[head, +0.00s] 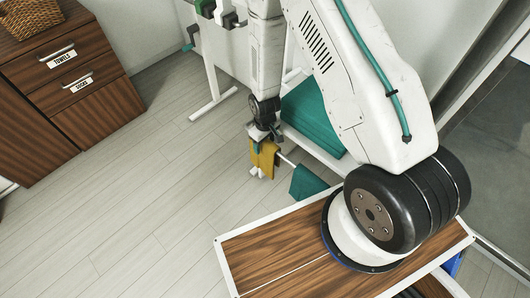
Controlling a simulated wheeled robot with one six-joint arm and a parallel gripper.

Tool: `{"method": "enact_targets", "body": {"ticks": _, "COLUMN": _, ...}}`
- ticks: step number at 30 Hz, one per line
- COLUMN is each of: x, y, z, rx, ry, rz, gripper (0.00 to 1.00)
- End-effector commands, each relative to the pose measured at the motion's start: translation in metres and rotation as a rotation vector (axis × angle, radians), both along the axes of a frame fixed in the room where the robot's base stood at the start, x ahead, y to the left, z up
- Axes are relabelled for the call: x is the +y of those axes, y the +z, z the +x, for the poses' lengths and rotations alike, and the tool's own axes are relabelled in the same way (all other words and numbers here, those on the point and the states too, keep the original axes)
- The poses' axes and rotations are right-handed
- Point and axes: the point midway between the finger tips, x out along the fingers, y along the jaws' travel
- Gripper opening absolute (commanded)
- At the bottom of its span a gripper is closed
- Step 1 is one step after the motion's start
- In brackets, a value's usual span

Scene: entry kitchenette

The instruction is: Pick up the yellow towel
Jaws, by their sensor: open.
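The yellow towel (265,160) hangs over a thin white rail beyond my base. My gripper (263,141) points down right at the towel's upper part, with its fingers overlapping the cloth in the picture. The gripper is open. I cannot tell whether the cloth lies between the fingers, and the gripper partly hides the towel's top.
A teal towel (307,183) hangs on the rail to the right, and a larger teal cloth (313,118) lies behind. A wooden cabinet (72,85) with labelled drawers stands at the left. The plank floor (130,220) between is clear.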

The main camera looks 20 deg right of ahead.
Motion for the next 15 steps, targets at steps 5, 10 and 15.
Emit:
{"method": "enact_targets", "body": {"ticks": 5, "x": 0.0004, "y": -0.0137, "z": 0.0001, "rx": -0.001, "ry": 0.001, "rz": 0.000, "gripper": 0.65}}
{"method": "enact_targets", "body": {"ticks": 10, "x": 0.0004, "y": -0.0139, "z": 0.0004, "rx": -0.002, "ry": 0.001, "rz": 0.001, "gripper": 0.65}}
{"method": "enact_targets", "body": {"ticks": 15, "x": 0.0004, "y": -0.0138, "z": 0.0002, "rx": -0.001, "ry": 0.001, "rz": 0.000, "gripper": 0.29}}
